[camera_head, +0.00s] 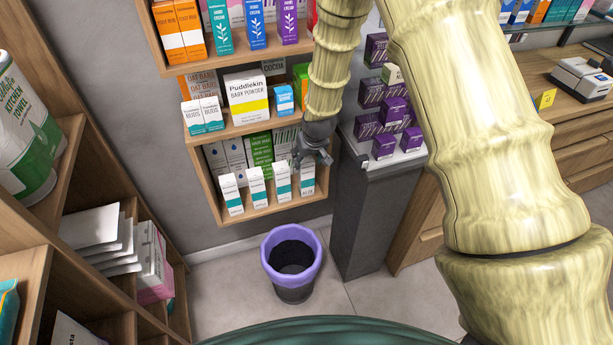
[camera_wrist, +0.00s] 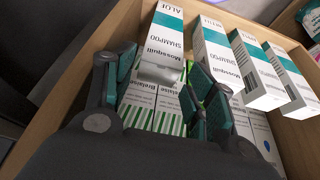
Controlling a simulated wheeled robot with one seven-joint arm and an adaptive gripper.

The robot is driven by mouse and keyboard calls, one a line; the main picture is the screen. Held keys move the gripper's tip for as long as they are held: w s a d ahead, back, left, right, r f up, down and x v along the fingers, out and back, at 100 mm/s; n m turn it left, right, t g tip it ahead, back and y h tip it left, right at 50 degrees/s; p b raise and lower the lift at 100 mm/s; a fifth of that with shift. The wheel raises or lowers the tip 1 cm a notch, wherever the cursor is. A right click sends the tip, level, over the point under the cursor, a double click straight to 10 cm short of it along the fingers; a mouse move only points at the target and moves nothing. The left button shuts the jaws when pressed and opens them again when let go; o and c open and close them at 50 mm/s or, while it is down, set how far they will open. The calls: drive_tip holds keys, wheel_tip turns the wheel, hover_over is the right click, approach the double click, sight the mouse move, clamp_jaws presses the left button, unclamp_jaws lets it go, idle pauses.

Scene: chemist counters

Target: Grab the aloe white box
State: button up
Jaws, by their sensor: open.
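The aloe box (camera_wrist: 167,40) is white with a teal band and is marked "ALOE" and "SHAMPOO". In the wrist view it stands leftmost in the front row, partly between and partly beyond my gripper's fingertips (camera_wrist: 160,60). In the head view the same box (camera_head: 307,182) is at the right end of the lowest shelf's front row. My gripper is open, with one finger on each side of the box in the wrist view. I cannot tell whether a finger touches it.
Several similar white-and-teal boxes (camera_head: 256,186) stand left of it on the lowest shelf (camera_head: 262,211). Behind are green-striped boxes (camera_wrist: 170,105). A grey stand with purple boxes (camera_head: 383,143) is close on the right. A purple-rimmed bin (camera_head: 268,271) stands below.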

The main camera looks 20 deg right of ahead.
sight(307, 161)
drive_tip(key=shift+x, duration=2.05)
drive_tip(key=c, duration=1.1)
